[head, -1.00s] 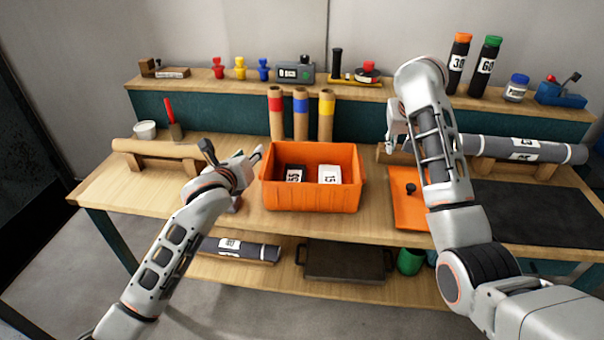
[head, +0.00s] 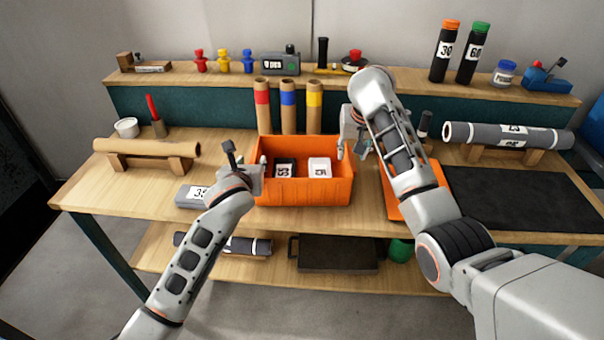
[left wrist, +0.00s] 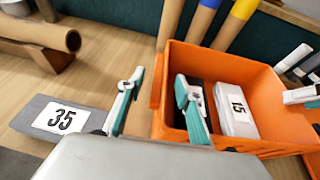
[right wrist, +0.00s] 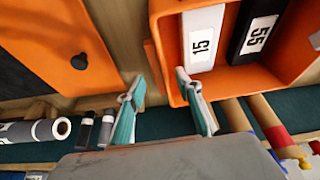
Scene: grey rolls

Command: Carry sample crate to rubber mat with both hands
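The orange sample crate (head: 300,193) stands on the bench and holds a black box (head: 284,168) and a white box (head: 319,168). My left gripper (head: 248,162) is at its left wall. In the left wrist view its fingers (left wrist: 158,85) are apart, one outside the wall and one over the inside. My right gripper (head: 353,150) is at the right wall. In the right wrist view its fingers (right wrist: 160,85) are apart, around the wall edge; contact cannot be told. The black rubber mat (head: 520,205) lies flat at the right of the bench.
An orange plate with a black knob (right wrist: 79,61) lies between crate and mat, partly behind my right arm. A grey box labelled 35 (head: 188,197) lies left of the crate. Cardboard tubes (head: 288,110) stand behind it. A grey roll (head: 505,135) rests behind the mat.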

